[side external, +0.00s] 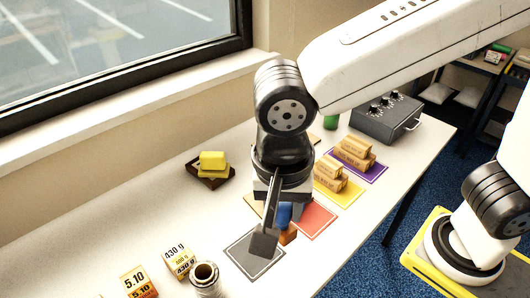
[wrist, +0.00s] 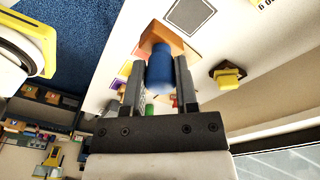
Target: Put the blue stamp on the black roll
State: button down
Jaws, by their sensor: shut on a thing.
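The blue stamp (side external: 284,214) has a blue cylindrical handle and an orange-brown base (side external: 288,235). In the wrist view the blue handle (wrist: 160,72) sits between the two fingers, with the orange-brown base beyond it. My gripper (wrist: 160,64) is shut on the blue handle. In the side view my gripper (side external: 272,222) partly hides the stamp, and I cannot tell whether its base touches the table. A dark grey roll (side external: 205,286) with a pale rim and a dark hole stands at the front left, apart from the stamp.
A dark grey mat (side external: 250,262) lies between the stamp and the roll. A red mat (side external: 314,217) is beside the stamp. Brown cartons (side external: 329,174) sit on yellow and purple mats behind. Labelled boxes (side external: 179,262) stand left of the roll. A yellow block (side external: 212,161) rests on a dark tray.

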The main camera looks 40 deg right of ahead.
jog(key=shift+s+a+r+n, duration=0.25)
jog(key=shift+s+a+n, duration=0.05)
jog(key=shift+s+a, duration=0.45)
jog(key=shift+w, duration=0.1)
send_over(203, 273)
notch_tip(203, 273, down, 9)
jog(key=shift+d+f, duration=0.15)
jog(key=shift+f, duration=0.05)
jog(key=shift+f, duration=1.85)
jog(key=shift+f, duration=0.1)
